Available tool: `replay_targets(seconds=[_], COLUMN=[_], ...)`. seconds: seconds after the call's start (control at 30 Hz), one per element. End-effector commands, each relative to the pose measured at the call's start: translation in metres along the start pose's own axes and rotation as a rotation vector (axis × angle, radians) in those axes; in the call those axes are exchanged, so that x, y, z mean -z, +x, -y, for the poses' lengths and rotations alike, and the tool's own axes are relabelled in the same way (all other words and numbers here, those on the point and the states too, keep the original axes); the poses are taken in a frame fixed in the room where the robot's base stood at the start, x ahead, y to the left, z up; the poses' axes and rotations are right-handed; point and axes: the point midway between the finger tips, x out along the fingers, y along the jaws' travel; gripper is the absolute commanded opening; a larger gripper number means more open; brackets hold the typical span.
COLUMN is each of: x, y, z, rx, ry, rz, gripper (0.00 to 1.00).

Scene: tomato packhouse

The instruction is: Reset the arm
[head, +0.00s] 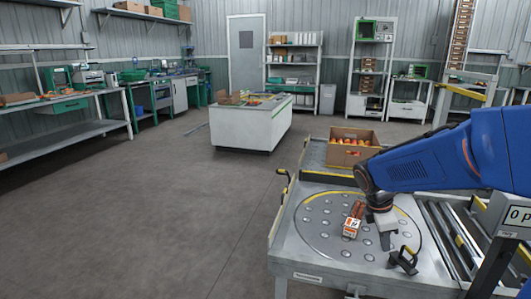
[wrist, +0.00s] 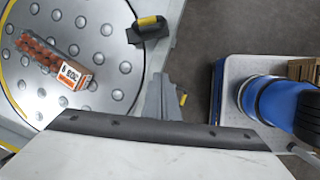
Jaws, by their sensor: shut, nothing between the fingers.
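My blue arm reaches in from the right in the head view. My gripper (head: 388,242) hangs over the right part of a round metal plate with studs. Its grey fingers are also seen in the wrist view (wrist: 162,98), shut and empty. A small orange-and-white carton (head: 353,219) lies on the plate, left of the gripper and apart from it. The carton also shows at the upper left of the wrist view (wrist: 52,60), with printing on its end.
The round plate (head: 318,235) sits in a metal table. A cardboard box of tomatoes (head: 349,153) stands behind. Rollers (head: 445,240) run at the right. Open floor lies left.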

Motion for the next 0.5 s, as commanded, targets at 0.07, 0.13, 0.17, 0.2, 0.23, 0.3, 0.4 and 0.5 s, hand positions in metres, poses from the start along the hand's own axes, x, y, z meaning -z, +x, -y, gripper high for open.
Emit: replay_targets(seconds=[0.07,0.13,0.17,0.2,0.23,0.3,0.4,0.5], x=[0.0,0.001,0.001,0.002,0.002,0.004,0.006,0.01], y=[-0.014,-0.023,-0.027,-0.033,-0.036,-0.044,-0.054,-0.063], z=[0.018,0.033,0.04,0.048,0.055,0.07,0.091,0.113], rx=[-0.022,-0.035,-0.04,-0.047,-0.051,-0.059,-0.067,-0.068], ry=[0.111,0.215,0.259,0.318,0.361,0.462,0.606,0.747], rz=[-0.028,-0.056,-0.068,-0.086,-0.098,-0.13,-0.177,-0.227], gripper=[0.0,0.0,0.0,0.0,0.0,0.0,0.0,0.0])
